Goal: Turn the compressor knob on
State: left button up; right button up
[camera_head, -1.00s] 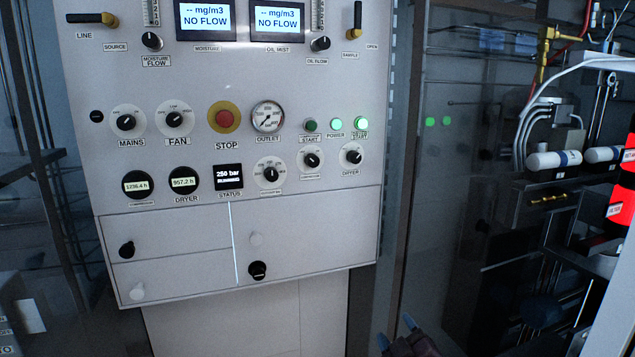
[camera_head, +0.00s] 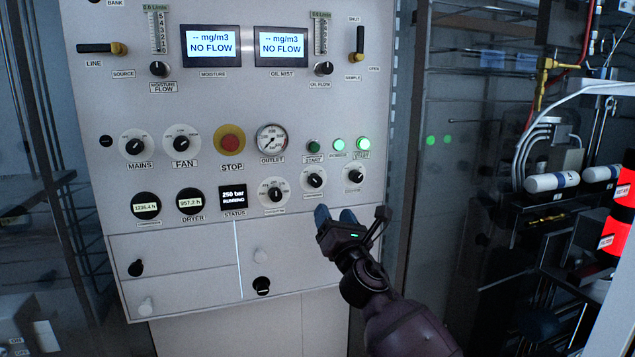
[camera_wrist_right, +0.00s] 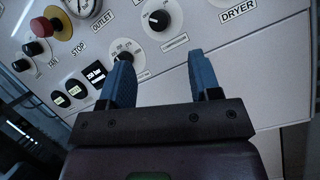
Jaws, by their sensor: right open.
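The compressor knob (camera_head: 314,180) is a black knob on a round white dial in the lower knob row, with a small label below that is hard to read. It also shows in the right wrist view (camera_wrist_right: 158,20), beside the DRYER label and beyond the fingertips. My right gripper (camera_head: 335,213) is below this knob in the head view, its blue fingers apart and empty. In the right wrist view my right gripper (camera_wrist_right: 160,60) has a clear gap between its fingers, and the left finger partly covers another dial (camera_wrist_right: 126,50). My left gripper is not in view.
Neighbouring knobs are close on both sides: one at the left (camera_head: 275,194) and one at the right (camera_head: 355,176). The red STOP button (camera_head: 231,144) and outlet gauge (camera_head: 272,140) are above. A drawer panel (camera_head: 285,230) lies below. Piping and a rack stand at the right.

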aim_at(317, 183)
jog(key=w+a+r+n+b, duration=0.1)
jog(key=w, duration=0.1)
jog(key=w+a+r+n, duration=0.1)
jog(key=w+n, duration=0.1)
jog(key=w, duration=0.1)
jog(key=w+a+n+b, duration=0.1)
jog(key=w, duration=0.1)
jog(key=shift+w+r+n+b, duration=0.3)
jog(key=shift+w+r, duration=0.1)
jog(key=shift+b+x, duration=0.7)
jog(key=shift+x, duration=0.55)
jog(key=shift+r, duration=0.15)
jog(key=c, duration=0.9)
